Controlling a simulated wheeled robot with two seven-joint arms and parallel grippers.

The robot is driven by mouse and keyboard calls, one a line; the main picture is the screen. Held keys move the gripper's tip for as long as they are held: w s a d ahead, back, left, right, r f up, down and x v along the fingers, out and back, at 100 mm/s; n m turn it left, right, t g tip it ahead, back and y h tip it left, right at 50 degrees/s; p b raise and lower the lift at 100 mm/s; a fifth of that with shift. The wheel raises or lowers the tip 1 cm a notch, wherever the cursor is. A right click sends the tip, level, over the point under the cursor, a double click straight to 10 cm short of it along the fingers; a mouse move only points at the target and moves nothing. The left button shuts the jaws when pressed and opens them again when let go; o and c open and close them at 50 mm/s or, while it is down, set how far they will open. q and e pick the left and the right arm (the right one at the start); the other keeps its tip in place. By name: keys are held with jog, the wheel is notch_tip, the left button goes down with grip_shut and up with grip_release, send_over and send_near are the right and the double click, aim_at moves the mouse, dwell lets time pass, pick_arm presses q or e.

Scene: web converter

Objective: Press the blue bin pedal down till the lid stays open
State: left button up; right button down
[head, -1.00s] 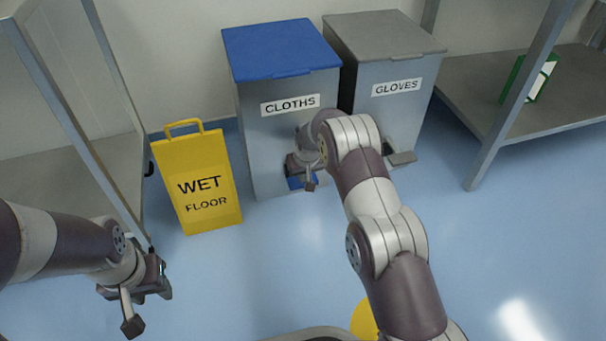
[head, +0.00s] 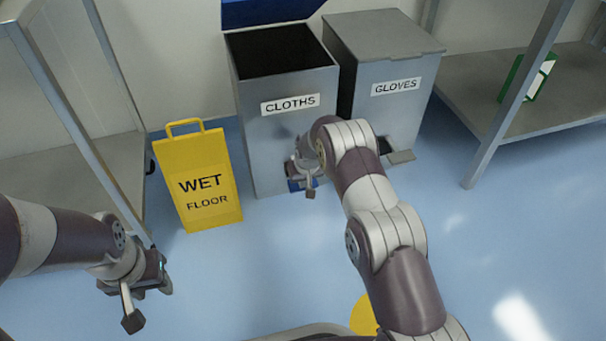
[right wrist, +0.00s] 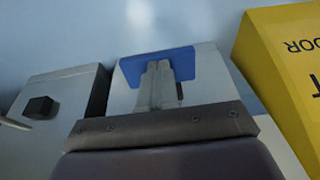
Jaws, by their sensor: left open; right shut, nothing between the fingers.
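The grey bin labelled CLOTHS (head: 285,125) stands against the wall with its blue lid (head: 262,12) raised and its dark inside showing. Its blue pedal (head: 294,186) is low at the front, partly hidden by my right gripper (head: 306,189). In the right wrist view the shut, empty fingers (right wrist: 157,78) of my right gripper lie over the blue pedal (right wrist: 186,62); they seem to be touching it. My left gripper (head: 148,304) is open and empty at the lower left, away from the bin.
A yellow WET FLOOR sign (head: 200,180) stands left of the CLOTHS bin. Metal shelving stands on both sides. The blue floor in front is mostly clear.

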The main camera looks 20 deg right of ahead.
jog(key=f, duration=0.3)
jog(key=shift+s+f, duration=0.1)
jog(key=shift+s, duration=0.1)
jog(key=shift+w+f, duration=0.15)
jog(key=shift+f, duration=0.25)
jog(key=shift+w, duration=0.1)
jog(key=shift+r, duration=0.35)
jog(key=s+r+p, duration=0.9)
jog(key=r+p, duration=0.1)
jog(key=shift+d, duration=0.2)
jog(key=shift+s, duration=0.1)
